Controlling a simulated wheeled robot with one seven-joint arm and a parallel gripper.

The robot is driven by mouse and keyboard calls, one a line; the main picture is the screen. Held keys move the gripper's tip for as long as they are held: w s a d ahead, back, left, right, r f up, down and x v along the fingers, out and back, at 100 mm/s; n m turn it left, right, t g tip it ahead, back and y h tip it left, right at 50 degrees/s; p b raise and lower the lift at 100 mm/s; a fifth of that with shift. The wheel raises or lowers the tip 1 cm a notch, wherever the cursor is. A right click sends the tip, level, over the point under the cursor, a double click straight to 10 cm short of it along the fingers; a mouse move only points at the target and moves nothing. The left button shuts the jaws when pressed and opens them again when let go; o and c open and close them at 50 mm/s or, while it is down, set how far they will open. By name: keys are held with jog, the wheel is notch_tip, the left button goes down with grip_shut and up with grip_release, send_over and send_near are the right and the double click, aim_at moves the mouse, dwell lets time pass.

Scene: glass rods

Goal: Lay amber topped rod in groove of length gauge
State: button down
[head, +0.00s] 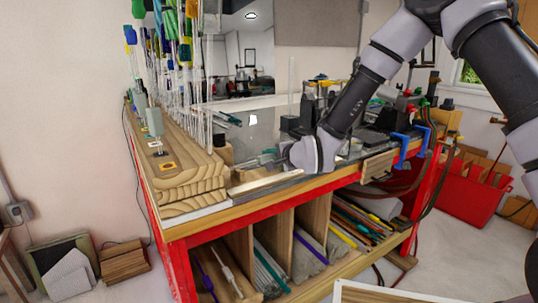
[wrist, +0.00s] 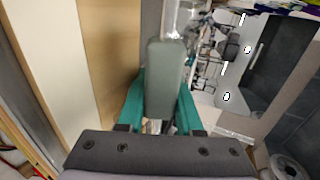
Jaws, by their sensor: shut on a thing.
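My gripper (head: 266,159) reaches left, low over the bench top behind its front edge. In the wrist view its teal fingers (wrist: 163,112) are shut on a grey-green handle-like piece (wrist: 166,75). A clear glass part (wrist: 182,20) shows beyond that piece. I see no amber top on it, so I cannot tell whether it is the amber topped rod. A long pale wooden strip (head: 268,184) lies along the front edge, just below and in front of the gripper; it may be the length gauge. Its groove cannot be made out.
A stepped wooden rack (head: 185,180) at the bench's left end holds several upright glass rods with coloured tops. Similar grey-green pieces (head: 153,122) stand on it. Blue clamps (head: 408,144) and other apparatus fill the right side. Wooden bins (head: 240,255) with rods are below.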

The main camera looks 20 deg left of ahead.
jog(key=shift+r, duration=0.15)
jog(key=shift+r, duration=0.45)
jog(key=shift+d+f, duration=0.15)
jog(key=shift+f, duration=0.4)
dwell(1.0)
jog(key=c, duration=0.5)
grip_release()
jog(key=shift+s, duration=0.1)
jog(key=shift+f, duration=0.15)
jog(key=shift+d+f, duration=0.1)
